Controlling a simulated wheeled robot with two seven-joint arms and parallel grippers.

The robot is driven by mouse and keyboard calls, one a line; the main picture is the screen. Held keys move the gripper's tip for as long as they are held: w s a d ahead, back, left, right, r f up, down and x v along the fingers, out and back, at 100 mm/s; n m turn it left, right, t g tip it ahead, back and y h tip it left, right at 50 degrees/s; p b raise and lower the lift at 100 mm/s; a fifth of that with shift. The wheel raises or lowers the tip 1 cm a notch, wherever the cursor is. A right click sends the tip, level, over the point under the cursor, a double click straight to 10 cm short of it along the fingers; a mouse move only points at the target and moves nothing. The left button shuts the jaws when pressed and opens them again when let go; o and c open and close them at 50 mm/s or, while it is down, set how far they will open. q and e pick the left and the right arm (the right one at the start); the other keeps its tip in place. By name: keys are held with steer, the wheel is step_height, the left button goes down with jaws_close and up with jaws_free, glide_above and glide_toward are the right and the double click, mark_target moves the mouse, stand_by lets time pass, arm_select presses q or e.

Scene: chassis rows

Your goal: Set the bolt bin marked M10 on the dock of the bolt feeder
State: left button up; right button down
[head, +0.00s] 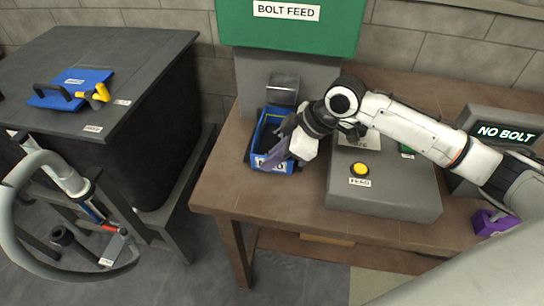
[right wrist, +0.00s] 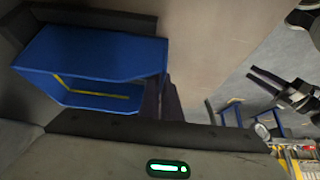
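A blue bolt bin (head: 257,142) sits at the foot of the bolt feeder (head: 290,28), below its metal chute (head: 283,89). The bin's white front label is partly covered by my gripper, so I cannot read its marking. The bin also fills the left of the right wrist view (right wrist: 95,50), with dark grey edging beside it. My right gripper (head: 276,153) is at the bin's right front edge. In the right wrist view its narrow fingers (right wrist: 163,98) stand close together at the bin's wall and appear shut on it.
A grey control box (head: 385,195) with a yellow button (head: 360,169) stands right of the bin. A display (head: 505,132) reads NO BOLT. A purple bin (head: 490,223) is at the far right.

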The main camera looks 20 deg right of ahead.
steer(key=c, duration=1.9)
jaws_free()
steer(key=shift+c, duration=0.2)
steer(key=shift+o, duration=0.2)
steer(key=shift+f, duration=0.15)
steer(key=v, duration=1)
steer(key=shift+r, duration=0.3)
